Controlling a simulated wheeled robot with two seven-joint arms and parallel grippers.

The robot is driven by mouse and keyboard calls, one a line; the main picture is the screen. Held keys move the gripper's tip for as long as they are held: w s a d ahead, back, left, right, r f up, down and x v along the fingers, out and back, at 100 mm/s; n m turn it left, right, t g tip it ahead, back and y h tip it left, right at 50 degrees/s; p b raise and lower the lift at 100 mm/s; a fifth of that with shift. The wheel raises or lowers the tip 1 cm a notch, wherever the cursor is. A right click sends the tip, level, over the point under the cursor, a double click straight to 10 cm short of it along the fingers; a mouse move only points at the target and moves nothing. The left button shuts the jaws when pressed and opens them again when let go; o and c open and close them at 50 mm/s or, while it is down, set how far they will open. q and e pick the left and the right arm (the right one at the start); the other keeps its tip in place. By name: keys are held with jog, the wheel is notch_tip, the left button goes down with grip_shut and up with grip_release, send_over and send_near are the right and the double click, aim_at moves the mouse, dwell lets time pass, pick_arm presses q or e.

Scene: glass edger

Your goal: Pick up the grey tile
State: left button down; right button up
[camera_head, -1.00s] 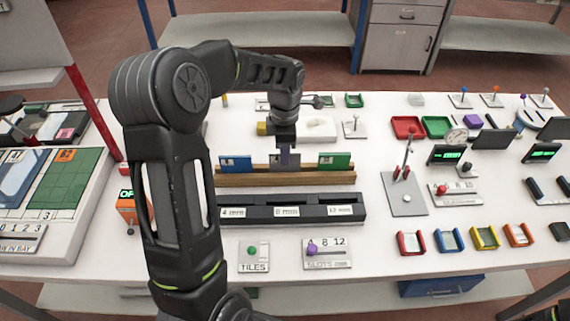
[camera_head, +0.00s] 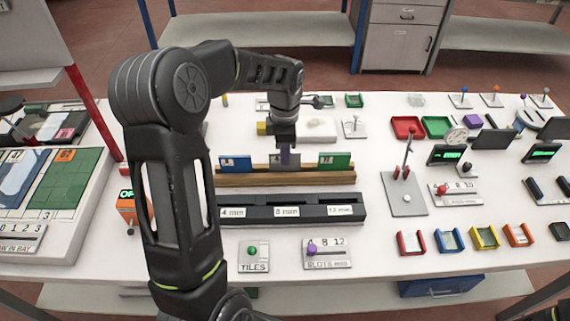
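The grey tile (camera_head: 276,163) stands upright in the wooden rack (camera_head: 300,179), between a blue tile (camera_head: 236,164) on its left and a green tile (camera_head: 334,162) on its right. My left gripper (camera_head: 285,157) points down from above, with its fingers at the grey tile's upper middle, covering part of it. The fingers look close together there, but I cannot tell whether they are closed on the tile. The tile's lower edge is hidden in the rack. My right gripper is not in view.
A black slotted block (camera_head: 290,198) with several size labels lies in front of the rack. Nearer are a TILES plate (camera_head: 253,257) and a slots plate (camera_head: 335,260) with knobs. Coloured trays, a grey lever plate (camera_head: 403,205) and small displays fill the right side.

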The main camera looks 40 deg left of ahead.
pick_arm(q)
jog(key=shift+r, duration=0.55)
notch_tip(320, 180, up, 8)
jog(key=shift+r+b, duration=0.2)
jog(key=shift+b, duration=0.7)
jog(key=shift+r, duration=0.3)
